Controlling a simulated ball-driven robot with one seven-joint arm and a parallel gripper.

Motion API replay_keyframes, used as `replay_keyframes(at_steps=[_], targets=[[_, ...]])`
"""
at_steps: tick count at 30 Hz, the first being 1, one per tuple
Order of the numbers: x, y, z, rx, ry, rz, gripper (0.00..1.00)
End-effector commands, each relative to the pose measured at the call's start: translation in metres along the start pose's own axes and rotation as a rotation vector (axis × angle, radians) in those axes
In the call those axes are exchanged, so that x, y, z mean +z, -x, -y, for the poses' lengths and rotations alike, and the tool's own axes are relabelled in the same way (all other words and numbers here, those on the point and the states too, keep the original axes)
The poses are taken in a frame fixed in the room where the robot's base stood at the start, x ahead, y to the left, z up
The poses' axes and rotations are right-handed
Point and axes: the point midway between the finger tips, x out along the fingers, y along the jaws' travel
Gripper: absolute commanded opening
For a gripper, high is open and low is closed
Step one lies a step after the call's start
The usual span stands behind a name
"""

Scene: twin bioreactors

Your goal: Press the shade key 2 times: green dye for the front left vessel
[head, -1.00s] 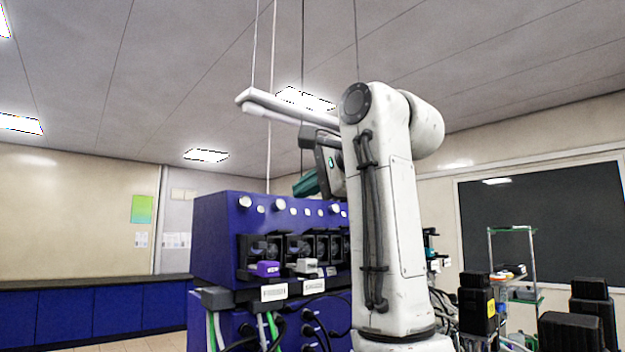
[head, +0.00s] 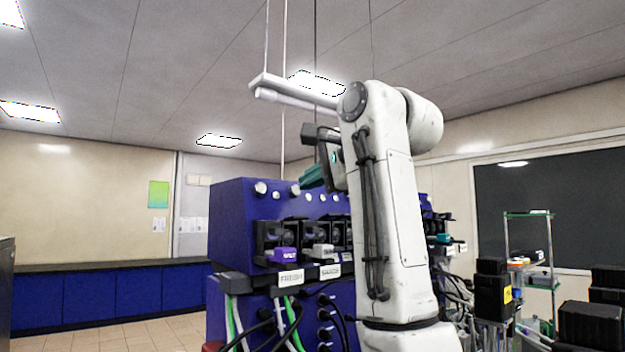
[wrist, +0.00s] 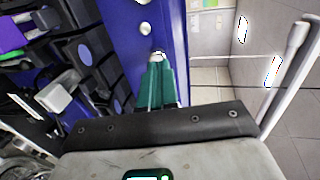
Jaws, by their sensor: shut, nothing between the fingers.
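My gripper (head: 306,183) has teal fingers, closed together and empty, high at the front of a blue machine (head: 231,222). In the wrist view the closed fingertips (wrist: 158,60) are at a round pale knob (wrist: 157,53) on the blue panel; I cannot tell whether they touch it. The panel's top row has several pale knobs, one at its left end (head: 260,188). Below are black units, one with a purple block (head: 284,254) and one with a grey-white block (head: 319,251). I cannot single out the shade key or the front left vessel.
A white lamp bar (head: 290,90) hangs on cords above my arm. Cables and green tubes (head: 292,318) hang below the units. A wire rack (head: 530,255) and black boxes (head: 588,325) stand at the right. Floor (head: 140,336) is clear at the left.

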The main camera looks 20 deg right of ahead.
Motion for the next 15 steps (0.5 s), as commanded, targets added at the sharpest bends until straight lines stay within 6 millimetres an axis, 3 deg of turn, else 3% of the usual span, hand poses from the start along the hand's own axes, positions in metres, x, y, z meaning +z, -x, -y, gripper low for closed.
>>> replay_keyframes(at_steps=[15], targets=[[0.0001,-0.004,0.0005,-0.001,0.0,0.0,0.0]])
